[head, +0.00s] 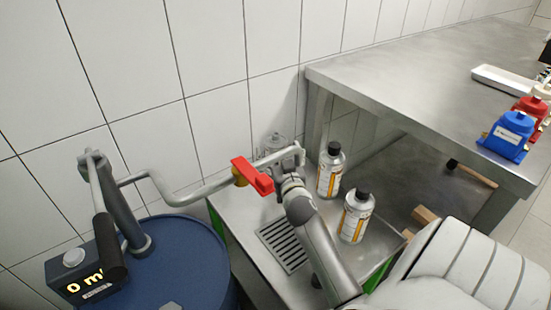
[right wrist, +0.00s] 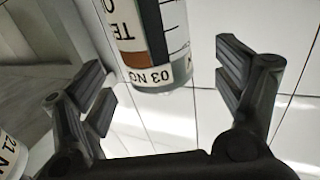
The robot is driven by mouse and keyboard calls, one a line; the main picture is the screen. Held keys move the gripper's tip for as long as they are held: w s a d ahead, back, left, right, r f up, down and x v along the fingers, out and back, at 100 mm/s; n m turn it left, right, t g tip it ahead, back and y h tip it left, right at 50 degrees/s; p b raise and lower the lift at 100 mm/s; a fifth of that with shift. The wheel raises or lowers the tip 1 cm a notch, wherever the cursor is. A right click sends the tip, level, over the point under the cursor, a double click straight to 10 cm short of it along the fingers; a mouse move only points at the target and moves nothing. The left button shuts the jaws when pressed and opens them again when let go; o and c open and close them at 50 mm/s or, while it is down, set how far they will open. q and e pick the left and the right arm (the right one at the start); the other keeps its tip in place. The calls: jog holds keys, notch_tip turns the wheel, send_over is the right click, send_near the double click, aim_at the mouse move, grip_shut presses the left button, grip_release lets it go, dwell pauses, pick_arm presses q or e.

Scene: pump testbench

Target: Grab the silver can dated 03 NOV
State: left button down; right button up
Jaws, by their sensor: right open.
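A silver can dated 03 NO… (right wrist: 160,62) shows at the top middle of the right wrist view, its upper part cut off. It lies ahead of my right gripper (right wrist: 168,78), between the lines of its two spread fingers, with no visible contact. A second can (right wrist: 10,155) is at the lower left edge, its date partly readable as 21 N. In the head view two black-capped cans, a back one (head: 330,172) and a front one (head: 355,217), stand right of my right gripper (head: 292,160). Their dates are unreadable there. My left gripper is not in view.
The cans stand on a metal stand with a drain grille (head: 283,246). A pipe with a red valve handle (head: 252,176) reaches close to my right gripper from a blue drum (head: 185,262). A steel table (head: 420,75) rises at right, and a tiled wall is behind.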

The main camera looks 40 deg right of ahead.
jog(key=x, duration=0.4)
jog(key=shift+d+f, duration=0.15)
grip_shut()
dwell(0.5)
